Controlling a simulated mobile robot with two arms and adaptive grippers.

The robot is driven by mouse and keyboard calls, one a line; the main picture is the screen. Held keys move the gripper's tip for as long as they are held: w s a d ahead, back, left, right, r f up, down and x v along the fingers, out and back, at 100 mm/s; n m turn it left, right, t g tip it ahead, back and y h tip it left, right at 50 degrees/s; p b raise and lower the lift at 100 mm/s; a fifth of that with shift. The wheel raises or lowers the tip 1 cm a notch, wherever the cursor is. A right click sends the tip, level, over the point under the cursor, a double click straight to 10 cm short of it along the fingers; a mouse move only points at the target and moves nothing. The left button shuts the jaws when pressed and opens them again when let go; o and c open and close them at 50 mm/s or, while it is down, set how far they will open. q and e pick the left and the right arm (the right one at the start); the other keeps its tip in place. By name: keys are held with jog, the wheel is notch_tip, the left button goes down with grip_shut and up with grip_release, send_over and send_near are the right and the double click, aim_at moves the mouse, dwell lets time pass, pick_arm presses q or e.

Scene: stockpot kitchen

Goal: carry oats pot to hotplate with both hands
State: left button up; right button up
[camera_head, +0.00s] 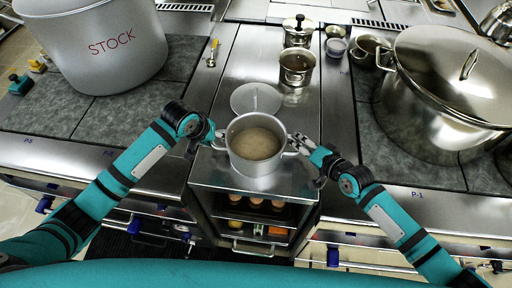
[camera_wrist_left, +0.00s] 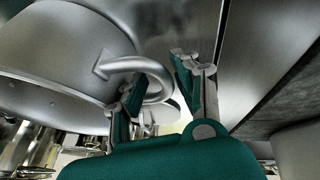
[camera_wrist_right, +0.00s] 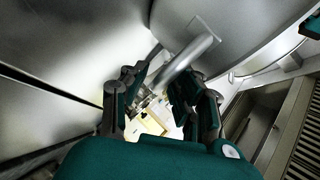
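The oats pot (camera_head: 257,168) is a small steel pot of beige contents, standing uncovered and upright on the middle steel counter in the head view. My left gripper (camera_head: 210,141) is at its left handle. In the left wrist view, the curved handle (camera_wrist_left: 130,64) reaches between the spread fingers, which look open. My right gripper (camera_head: 310,152) is at its right handle. In the right wrist view, that handle (camera_wrist_right: 186,62) runs between the spread fingers, also looking open. Dark grey cooking panels, probably hotplates, lie at left (camera_head: 120,118) and right (camera_head: 398,140).
A lid (camera_head: 256,100) lies just behind the oats pot. Small steel pots (camera_head: 296,68) stand further back. A large STOCK pot (camera_head: 110,50) covers much of the left panel; a large lidded pot (camera_head: 430,115) covers much of the right one. The left panel's front is free.

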pick_arm(q)
jog(key=shift+s, duration=0.1)
grip_shut()
pick_arm(e)
grip_shut()
pick_arm(q)
jog(key=shift+d, duration=0.1)
pick_arm(e)
jog(key=shift+s+f, duration=0.1)
